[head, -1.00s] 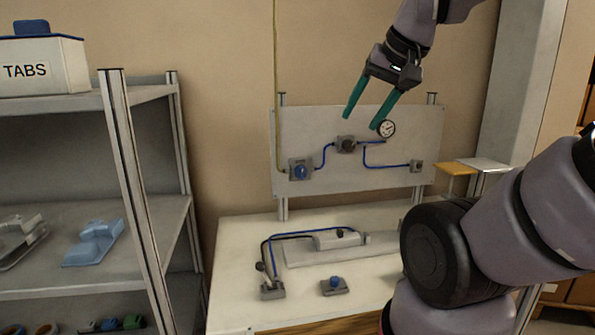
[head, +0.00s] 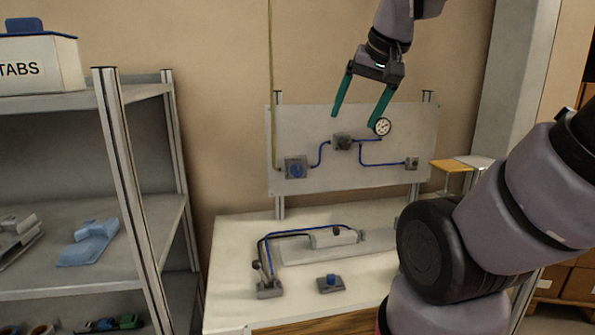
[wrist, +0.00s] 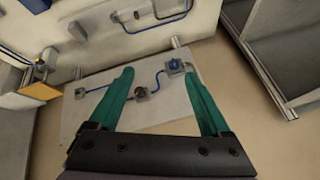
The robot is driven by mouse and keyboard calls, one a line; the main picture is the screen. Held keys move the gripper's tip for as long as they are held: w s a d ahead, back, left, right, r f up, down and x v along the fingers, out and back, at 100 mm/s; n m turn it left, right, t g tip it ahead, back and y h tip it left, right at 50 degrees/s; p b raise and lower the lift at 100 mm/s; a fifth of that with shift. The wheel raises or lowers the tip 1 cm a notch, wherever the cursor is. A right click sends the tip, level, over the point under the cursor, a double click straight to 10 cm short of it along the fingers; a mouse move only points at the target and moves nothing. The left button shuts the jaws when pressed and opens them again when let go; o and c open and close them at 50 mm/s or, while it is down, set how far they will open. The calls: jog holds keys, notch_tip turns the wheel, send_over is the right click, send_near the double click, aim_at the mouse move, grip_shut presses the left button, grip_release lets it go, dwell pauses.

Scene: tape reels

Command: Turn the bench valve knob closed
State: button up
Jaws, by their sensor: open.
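On the white bench (head: 232,290), a blue knob (head: 331,280) stands on a small grey block at the front. A dark knob (head: 257,266) stands on a grey base at the bench's left, by the blue and black tubing. I cannot tell which is the bench valve knob. The upright panel (head: 400,122) carries another blue knob (head: 296,168) on a grey valve; it also shows in the wrist view (wrist: 175,64). My gripper (head: 354,120) is open and empty, its green fingers in front of the panel's upper part, apart from the bench knobs. The fingers also show in the wrist view (wrist: 158,72).
A round gauge (head: 382,127) and blue tubing sit on the panel. A grey shelf rack (head: 130,190) stands at the left, with a TABS box (head: 38,62) on top. My arm hides the bench's right end. The bench's front left is clear.

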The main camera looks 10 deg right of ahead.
jog(key=w+a+f+n+g+h, duration=0.2)
jog(key=w+f+h, duration=0.15)
jog(key=w, duration=0.85)
jog(key=n, duration=0.2)
send_near(297, 166)
jog(key=x, duration=1)
jog(key=shift+w+f, duration=0.15)
jog(key=shift+f, duration=0.15)
grip_shut()
